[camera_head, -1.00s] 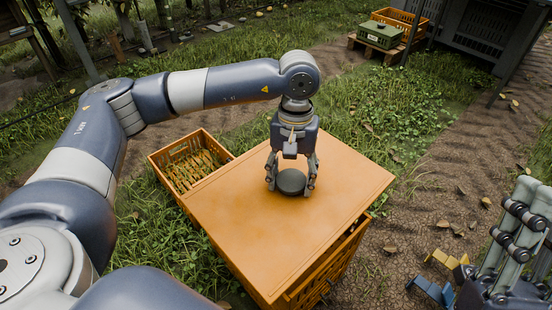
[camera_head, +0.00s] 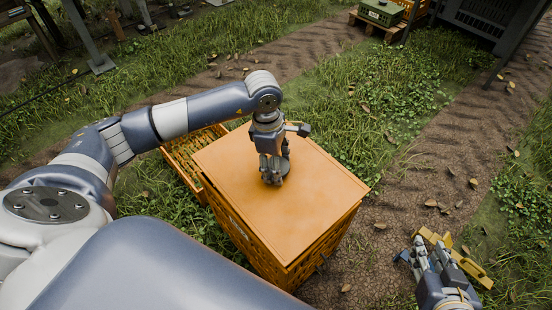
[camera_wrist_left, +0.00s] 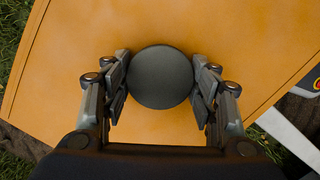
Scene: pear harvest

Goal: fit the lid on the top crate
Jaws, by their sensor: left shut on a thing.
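The lid (camera_head: 316,185) is a flat orange panel with a dark round knob. It lies over the top crate (camera_head: 270,259), an orange slatted crate, and its edges look roughly in line with the crate's rim. I cannot tell whether it is fully seated. My left gripper (camera_head: 272,180) points down and is shut on the knob. In the left wrist view the knob (camera_wrist_left: 161,77) sits between the two fingers over the lid (camera_wrist_left: 235,35). My right gripper (camera_head: 428,254) is low at the right, apart from the crate, with its fingers spread and nothing seen between them.
A yellow object (camera_head: 470,266) lies on the ground by my right gripper. A green box (camera_head: 382,13) is on a pallet at the back. The dirt path at right is mostly clear.

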